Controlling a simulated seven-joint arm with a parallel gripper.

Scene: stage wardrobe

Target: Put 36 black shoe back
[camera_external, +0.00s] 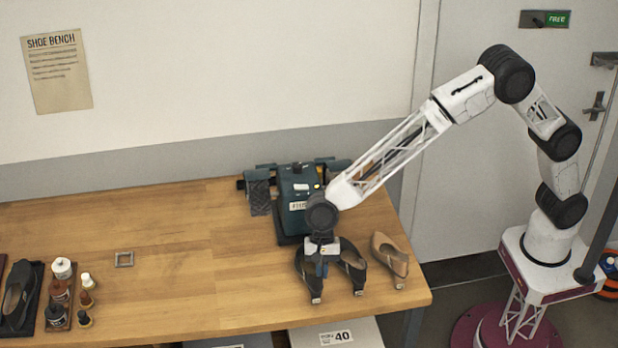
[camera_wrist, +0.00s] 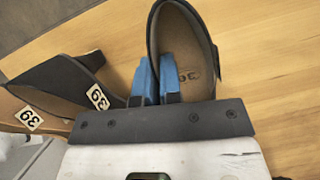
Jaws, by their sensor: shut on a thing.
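A black shoe (camera_external: 306,272) with a tan insole is near the right part of the bench. It also shows in the wrist view (camera_wrist: 198,40), where its insole bears a number that looks like 36. My gripper (camera_external: 320,262), with blue fingers in the wrist view (camera_wrist: 157,85), is shut on one side wall of this shoe, one finger inside and one outside. Whether the shoe touches the bench top I cannot tell. A second black shoe (camera_external: 352,268) stands beside it, tagged 39 in the wrist view (camera_wrist: 50,68). Another black shoe (camera_external: 17,305) lies in a dark tray at far left.
A tan shoe (camera_external: 390,255) stands near the right edge, also tagged 39. A dark green machine (camera_external: 294,195) stands at the back. The wooden bench (camera_external: 200,250) is clear in the middle.

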